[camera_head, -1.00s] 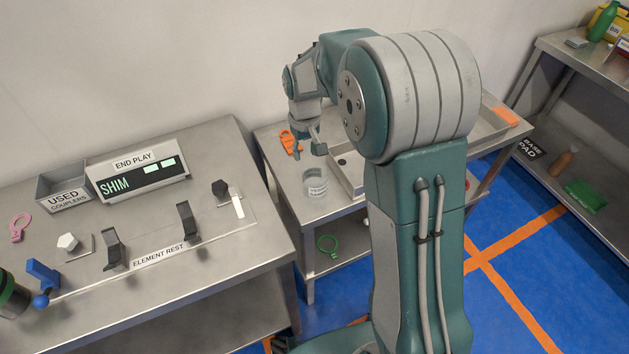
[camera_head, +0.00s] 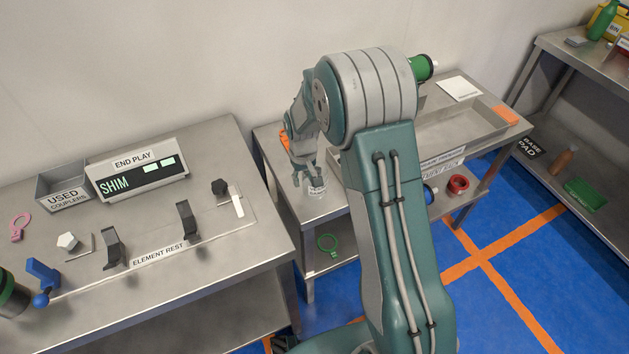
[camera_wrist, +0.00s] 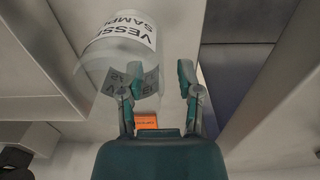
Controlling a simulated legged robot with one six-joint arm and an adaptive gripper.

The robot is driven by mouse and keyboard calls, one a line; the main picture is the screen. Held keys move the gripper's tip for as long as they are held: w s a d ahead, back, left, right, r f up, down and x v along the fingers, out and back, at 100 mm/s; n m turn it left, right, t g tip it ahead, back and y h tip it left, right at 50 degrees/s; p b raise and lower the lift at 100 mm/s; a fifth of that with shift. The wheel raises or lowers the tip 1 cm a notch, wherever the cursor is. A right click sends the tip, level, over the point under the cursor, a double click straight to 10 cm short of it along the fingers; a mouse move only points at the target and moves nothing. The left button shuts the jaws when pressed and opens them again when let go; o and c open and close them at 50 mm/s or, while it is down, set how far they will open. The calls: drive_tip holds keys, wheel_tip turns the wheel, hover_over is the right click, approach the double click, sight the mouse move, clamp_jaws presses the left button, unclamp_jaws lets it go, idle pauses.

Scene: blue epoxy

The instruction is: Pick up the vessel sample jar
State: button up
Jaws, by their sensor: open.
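The vessel sample jar (camera_head: 317,187) is a clear jar with a white label, standing on the metal table in the head view. In the wrist view the jar (camera_wrist: 122,50) shows at the upper left, its label reading "VESSEL SAMPL...". My gripper (camera_head: 305,180) is low over the table at the jar's left side in the head view, and partly hides it. In the wrist view my gripper (camera_wrist: 167,75) is open with nothing between its fingers. The left finger overlaps the jar's lower right edge; I cannot tell whether they touch.
A metal tray (camera_head: 470,128) lies right of the jar, partly behind my arm. An orange tag (camera_head: 284,141) lies behind my gripper. The bench with the element rest (camera_head: 160,254) stands at left.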

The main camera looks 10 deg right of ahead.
clamp_jaws()
idle(0.4)
